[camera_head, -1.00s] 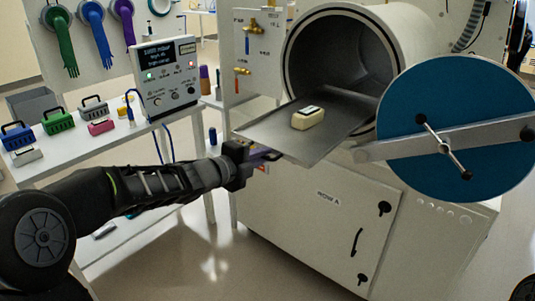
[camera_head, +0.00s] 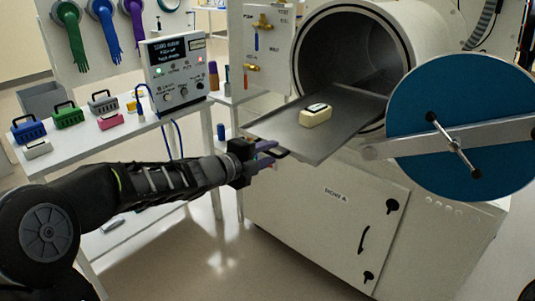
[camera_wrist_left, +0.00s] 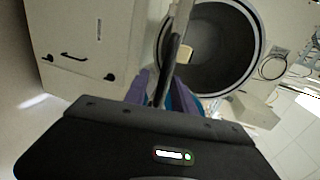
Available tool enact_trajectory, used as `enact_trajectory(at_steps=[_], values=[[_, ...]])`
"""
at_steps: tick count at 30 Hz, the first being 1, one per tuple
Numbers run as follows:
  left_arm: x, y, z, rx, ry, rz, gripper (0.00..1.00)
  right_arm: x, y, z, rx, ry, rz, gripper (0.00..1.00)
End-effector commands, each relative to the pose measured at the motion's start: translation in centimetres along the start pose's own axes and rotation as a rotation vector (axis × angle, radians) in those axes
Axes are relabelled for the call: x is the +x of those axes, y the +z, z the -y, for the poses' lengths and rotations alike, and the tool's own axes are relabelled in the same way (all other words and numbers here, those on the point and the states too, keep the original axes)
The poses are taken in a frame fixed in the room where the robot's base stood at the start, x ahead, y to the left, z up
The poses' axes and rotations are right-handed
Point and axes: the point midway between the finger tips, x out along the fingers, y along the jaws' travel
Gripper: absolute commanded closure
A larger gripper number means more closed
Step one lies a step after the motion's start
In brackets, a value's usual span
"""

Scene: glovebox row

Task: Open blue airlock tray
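The airlock tray (camera_head: 290,138) is a flat grey metal sheet sticking well out of the round chamber (camera_head: 350,58). A cream block with a dark top (camera_head: 316,116) sits on it. The blue round airlock door (camera_head: 430,105) stands swung open at the right. My left gripper (camera_head: 270,153) is at the tray's front edge, with its purple fingers apart around the dark front handle (camera_head: 281,153). In the left wrist view the fingers (camera_wrist_left: 165,90) stand apart on both sides of the handle and tray edge, seen nearly edge-on. My right gripper is not in view.
A white side table (camera_head: 95,148) at left holds small blue, green and grey cases and a control box (camera_head: 178,72). Gloves hang behind it. The white cabinet (camera_head: 320,215) stands below the tray. Open floor lies in front of it.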

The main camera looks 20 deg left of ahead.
Motion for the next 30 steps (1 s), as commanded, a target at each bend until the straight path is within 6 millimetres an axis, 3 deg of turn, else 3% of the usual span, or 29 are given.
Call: enact_trajectory(at_steps=[8, 19, 30], values=[[-1.6, 0.1, 0.1, 0.001, -0.002, 0.001, 0.68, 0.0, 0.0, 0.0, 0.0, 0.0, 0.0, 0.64], [-7.2, 0.0, 0.1, 0.0, 0.0, 0.002, 0.68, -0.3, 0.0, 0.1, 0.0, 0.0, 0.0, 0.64], [-7.8, 0.0, -0.1, 0.0, 0.0, 0.0, 0.68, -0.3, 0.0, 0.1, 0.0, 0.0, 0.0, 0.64]])
